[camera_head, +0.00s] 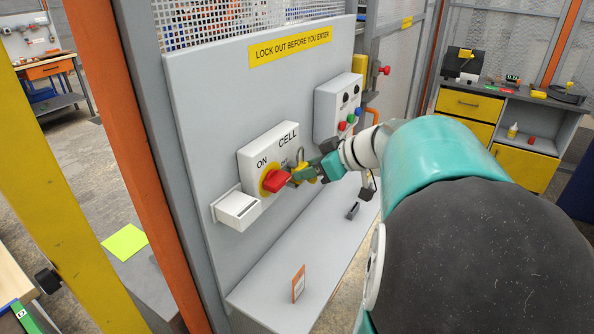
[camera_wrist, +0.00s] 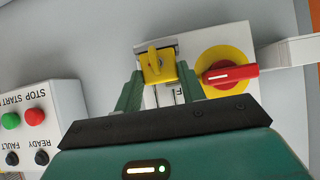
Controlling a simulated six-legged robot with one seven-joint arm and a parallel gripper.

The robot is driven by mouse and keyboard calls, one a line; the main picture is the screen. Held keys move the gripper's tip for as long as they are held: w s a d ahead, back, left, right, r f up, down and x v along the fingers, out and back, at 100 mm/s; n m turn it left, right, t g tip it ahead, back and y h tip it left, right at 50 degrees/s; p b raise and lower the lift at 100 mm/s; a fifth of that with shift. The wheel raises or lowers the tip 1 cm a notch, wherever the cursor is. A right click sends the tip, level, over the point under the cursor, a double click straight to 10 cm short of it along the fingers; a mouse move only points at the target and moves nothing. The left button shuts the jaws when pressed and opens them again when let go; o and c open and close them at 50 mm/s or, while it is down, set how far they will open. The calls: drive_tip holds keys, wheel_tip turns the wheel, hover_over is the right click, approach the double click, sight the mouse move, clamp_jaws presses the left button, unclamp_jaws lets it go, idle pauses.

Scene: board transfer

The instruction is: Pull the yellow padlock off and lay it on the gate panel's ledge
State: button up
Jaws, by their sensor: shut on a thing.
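The yellow padlock (camera_wrist: 157,66) is between the two green fingers of my gripper (camera_wrist: 158,82) in the wrist view, beside the switch. In the head view my gripper (camera_head: 310,174) is shut on the padlock (camera_head: 299,168), mostly hidden by the fingers; its grey shackle shows above. Whether the shackle still passes through the hasp cannot be told. The red switch handle (camera_head: 275,181) on its yellow disc sits just left of the padlock on the white CELL box (camera_head: 252,160). The gate panel's grey ledge (camera_head: 268,291) runs below.
An orange-edged card (camera_head: 299,283) stands on the ledge and a small dark object (camera_head: 352,210) lies farther along. A button box (camera_head: 338,107) is on the panel's right. Much of the ledge is bare.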

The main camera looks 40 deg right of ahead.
drive_tip(key=shift+s+d, duration=0.2)
drive_tip(key=shift+s, duration=0.45)
drive_tip(key=shift+s+d, duration=0.15)
drive_tip(key=shift+s, duration=0.3)
drive_tip(key=s, duration=0.1)
drive_tip(key=s+d, duration=0.1)
drive_tip(key=s, duration=0.2)
drive_tip(key=shift+d, duration=0.25)
idle(0.4)
